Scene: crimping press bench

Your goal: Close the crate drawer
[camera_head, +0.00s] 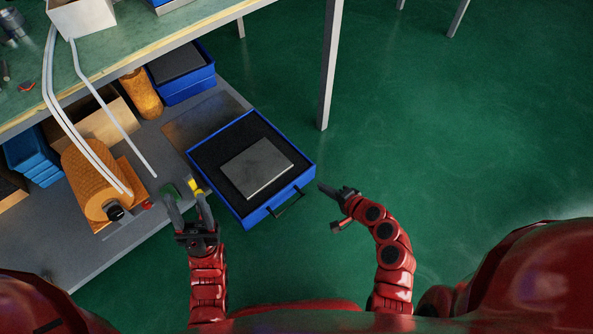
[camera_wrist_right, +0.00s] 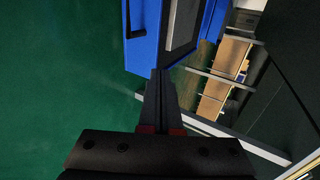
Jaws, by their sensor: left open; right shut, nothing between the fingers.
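The blue crate drawer (camera_head: 231,194) is pulled out from the lower shelf of the bench, with a dark foam lining and a grey metal block (camera_head: 257,168) lying in it. Its black handle (camera_head: 288,203) is on the front face. My right gripper (camera_head: 325,188) is shut and empty, just right of the drawer's front corner. In the right wrist view its closed fingers (camera_wrist_right: 160,75) point toward the drawer's blue wall (camera_wrist_right: 145,45); I cannot tell whether they touch. My left gripper (camera_head: 184,188) is open and empty, left of the drawer.
The lower shelf (camera_head: 85,235) holds an orange cylinder (camera_head: 88,180), blue boxes (camera_head: 186,89) and cardboard. White tubes (camera_head: 85,105) hang from the bench top (camera_head: 130,32). A grey table leg (camera_head: 329,65) stands behind the drawer. The green floor at right is clear.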

